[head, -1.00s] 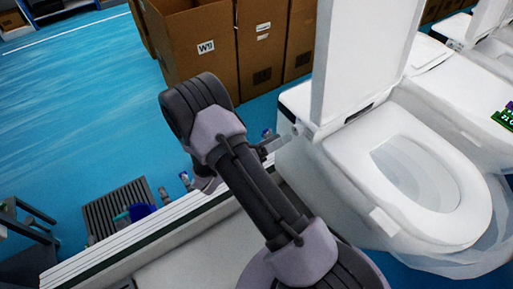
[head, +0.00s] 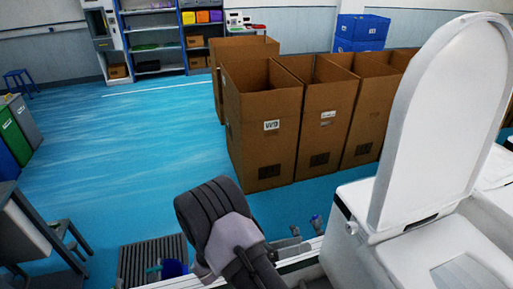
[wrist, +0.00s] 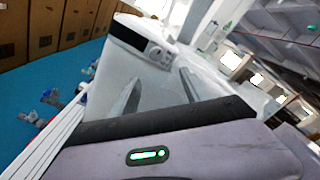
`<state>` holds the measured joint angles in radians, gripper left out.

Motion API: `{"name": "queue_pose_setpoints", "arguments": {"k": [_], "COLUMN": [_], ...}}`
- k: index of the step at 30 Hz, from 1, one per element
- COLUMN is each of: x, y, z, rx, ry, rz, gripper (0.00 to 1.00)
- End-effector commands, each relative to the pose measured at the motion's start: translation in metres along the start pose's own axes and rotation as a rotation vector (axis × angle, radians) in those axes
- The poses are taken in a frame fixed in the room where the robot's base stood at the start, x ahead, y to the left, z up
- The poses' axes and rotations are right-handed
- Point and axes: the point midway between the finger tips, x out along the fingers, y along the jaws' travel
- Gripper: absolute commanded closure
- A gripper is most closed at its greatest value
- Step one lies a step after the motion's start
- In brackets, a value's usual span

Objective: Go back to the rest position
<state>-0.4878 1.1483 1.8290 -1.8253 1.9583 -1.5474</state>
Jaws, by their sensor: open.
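My gripper (wrist: 158,78) shows in the wrist view with its two fingers spread apart and nothing between them. In the head view my arm (head: 225,232) rises from the bottom edge, bent, left of the toilet (head: 385,255), whose lid (head: 440,120) stands upright. The gripper itself cannot be clearly made out in the head view.
Tall open cardboard boxes (head: 265,150) stand in a row behind the toilet. A grey slatted mat (head: 133,262) and a blue container (head: 174,268) lie left of my arm. A dark bench (head: 25,225) stands at far left. The blue floor (head: 150,140) between is clear.

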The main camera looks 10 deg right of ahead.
Motion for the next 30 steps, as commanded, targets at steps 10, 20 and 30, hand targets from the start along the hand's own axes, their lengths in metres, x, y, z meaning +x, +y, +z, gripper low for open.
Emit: {"name": "queue_pose_setpoints", "arguments": {"k": [10, 20, 30], "x": [-0.006, -0.094, -0.106], "y": [-0.142, -0.204, -0.214], "z": [-0.016, -0.012, 0.0], "rx": [1.099, 2.111, -2.018], "ry": [0.982, 2.042, -2.047], "rz": [-0.25, -0.794, 0.844], "gripper": [0.44, 0.44, 0.44]}}
